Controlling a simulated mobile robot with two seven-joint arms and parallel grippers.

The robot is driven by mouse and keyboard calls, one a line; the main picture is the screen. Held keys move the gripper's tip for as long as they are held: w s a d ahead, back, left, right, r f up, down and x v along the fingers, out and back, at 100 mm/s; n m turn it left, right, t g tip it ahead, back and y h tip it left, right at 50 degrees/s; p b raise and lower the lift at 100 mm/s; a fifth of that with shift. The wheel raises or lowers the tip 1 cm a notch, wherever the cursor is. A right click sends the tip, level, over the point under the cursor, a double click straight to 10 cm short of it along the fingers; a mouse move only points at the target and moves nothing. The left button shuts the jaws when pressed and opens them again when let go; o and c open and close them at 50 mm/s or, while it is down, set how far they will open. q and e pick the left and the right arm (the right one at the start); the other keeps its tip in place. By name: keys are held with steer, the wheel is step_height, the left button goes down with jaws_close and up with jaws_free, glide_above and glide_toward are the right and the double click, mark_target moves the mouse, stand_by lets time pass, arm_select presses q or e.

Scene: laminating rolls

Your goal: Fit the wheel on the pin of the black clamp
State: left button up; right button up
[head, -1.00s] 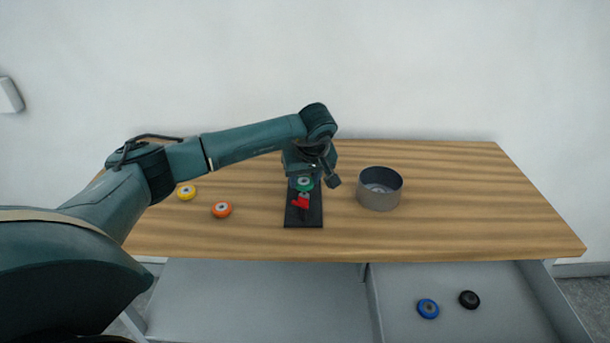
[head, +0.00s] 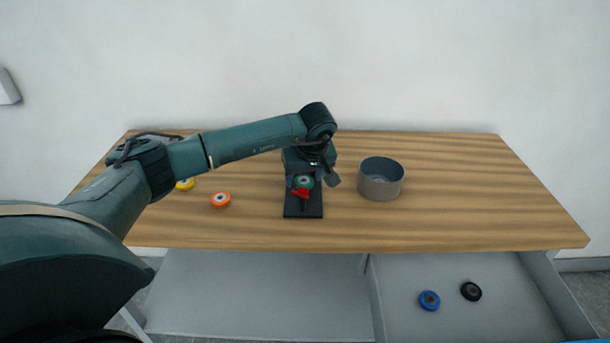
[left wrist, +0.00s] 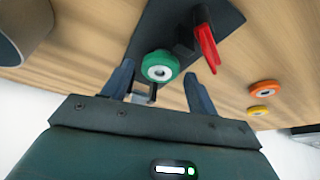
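A green wheel (head: 304,182) with a pale hub is at the black clamp (head: 291,208), just behind its red lever (head: 299,194). The wheel also shows in the left wrist view (left wrist: 160,66), face toward the camera, over the clamp's black plate (left wrist: 160,28). My left gripper (left wrist: 158,88) is open, its two fingers apart on either side of the wheel, with visible gaps. In the head view the left gripper (head: 318,181) hangs over the clamp's back end. The pin is hidden, so I cannot tell how the wheel sits on it. My right gripper is not in view.
A grey round bowl (head: 381,180) stands right of the clamp. Orange (head: 221,200) and yellow (head: 185,184) wheels lie to the left. Blue (head: 429,300) and black (head: 471,291) wheels lie in the open drawer (head: 515,310). The table's right side is clear.

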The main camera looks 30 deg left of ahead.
arm_select(q)
steer(key=shift+o, duration=0.7)
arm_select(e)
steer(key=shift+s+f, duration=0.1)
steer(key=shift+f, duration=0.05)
arm_select(q)
steer(key=shift+r, duration=0.25)
steer(key=b+v, duration=0.1)
steer(key=v, duration=1.1)
steer(key=shift+d+r, duration=0.15)
steer(key=shift+r, duration=0.15)
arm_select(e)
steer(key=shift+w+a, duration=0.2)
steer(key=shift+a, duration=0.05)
